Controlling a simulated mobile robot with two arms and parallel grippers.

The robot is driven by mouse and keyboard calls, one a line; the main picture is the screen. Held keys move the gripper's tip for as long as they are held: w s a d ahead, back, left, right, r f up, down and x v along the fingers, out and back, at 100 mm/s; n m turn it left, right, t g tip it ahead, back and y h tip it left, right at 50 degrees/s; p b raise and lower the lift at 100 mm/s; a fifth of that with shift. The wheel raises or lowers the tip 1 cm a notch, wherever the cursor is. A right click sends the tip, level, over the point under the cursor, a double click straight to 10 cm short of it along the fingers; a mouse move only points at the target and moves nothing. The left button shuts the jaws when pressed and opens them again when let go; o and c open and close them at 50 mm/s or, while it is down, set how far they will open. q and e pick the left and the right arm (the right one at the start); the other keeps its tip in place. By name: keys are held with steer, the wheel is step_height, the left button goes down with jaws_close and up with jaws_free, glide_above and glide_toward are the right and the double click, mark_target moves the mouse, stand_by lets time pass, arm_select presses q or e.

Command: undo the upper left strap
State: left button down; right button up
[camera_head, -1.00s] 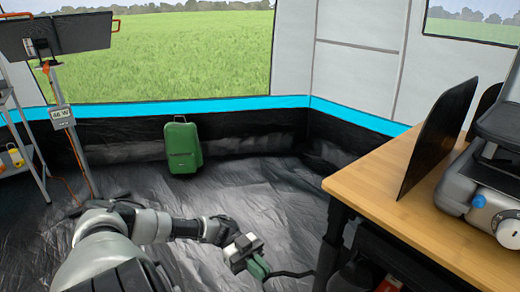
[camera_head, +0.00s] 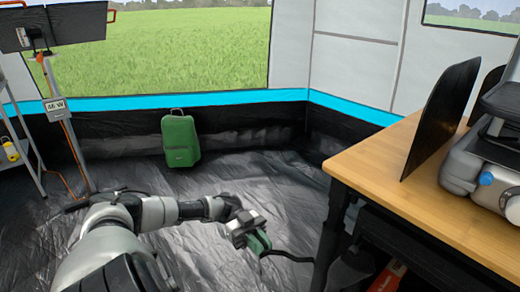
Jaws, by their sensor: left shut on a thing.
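My left arm comes in from the lower left and reaches out over the dark floor. My left gripper (camera_head: 245,230) is shut on a green piece (camera_head: 259,244). A black cord or band (camera_head: 290,257) runs from that piece to the right, toward the table leg. The fingertips are small here, and how they hold the green piece is not clear. No strap that I can single out as the upper left one shows. My right gripper is not in view.
A wooden table (camera_head: 362,170) with a stove (camera_head: 478,168) and a black upright panel (camera_head: 440,118) stands at the right. A green suitcase (camera_head: 180,140) stands by the back wall. A panel stand (camera_head: 65,125) and shelf are at the left. Open floor lies between.

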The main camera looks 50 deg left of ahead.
arm_select(q)
steer(key=shift+w+r, duration=0.1)
steer(key=shift+w, duration=0.1)
steer(key=c, duration=1.5)
jaws_free()
steer(key=shift+c, duration=0.2)
steer(key=shift+o, duration=1.3)
steer(key=shift+w+d, duration=0.1)
steer(key=shift+w, duration=0.05)
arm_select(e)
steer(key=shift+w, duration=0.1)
arm_select(q)
steer(key=shift+a, duration=0.55)
steer(key=a+b, duration=0.1)
steer(key=a, duration=0.8)
steer(key=shift+a, duration=0.35)
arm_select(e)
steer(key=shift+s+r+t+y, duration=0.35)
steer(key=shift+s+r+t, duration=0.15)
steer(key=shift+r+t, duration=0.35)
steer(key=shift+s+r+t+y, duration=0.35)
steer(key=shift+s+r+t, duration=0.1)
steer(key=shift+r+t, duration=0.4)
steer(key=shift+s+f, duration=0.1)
